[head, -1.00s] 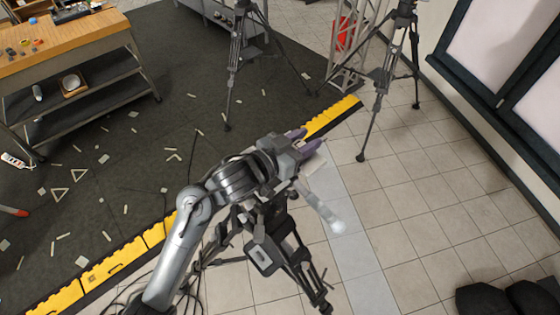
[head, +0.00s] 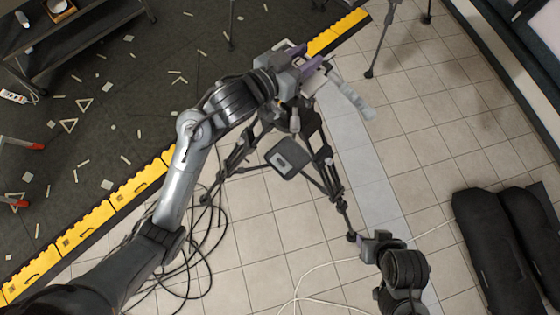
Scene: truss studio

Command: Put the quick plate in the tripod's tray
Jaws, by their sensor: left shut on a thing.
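The tripod (head: 322,152) stands on the tile floor in the middle, its upper part partly hidden by my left gripper. Its grey square tray (head: 278,170) sits among the legs, with a small lighter rectangle on it that I cannot identify. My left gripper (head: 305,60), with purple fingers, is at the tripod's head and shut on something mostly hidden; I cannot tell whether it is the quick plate. A pale handle (head: 352,100) sticks out below right of these fingers. My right gripper (head: 362,247) is low, right of the tripod's foot, its opening unclear.
Cables (head: 205,245) lie on the floor left of the tripod. Black padded bags (head: 490,245) lie at the right. A yellow edge strip (head: 85,238) borders the dark mat (head: 130,115), which has scattered pale pieces. The tiles between tripod and bags are mostly clear.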

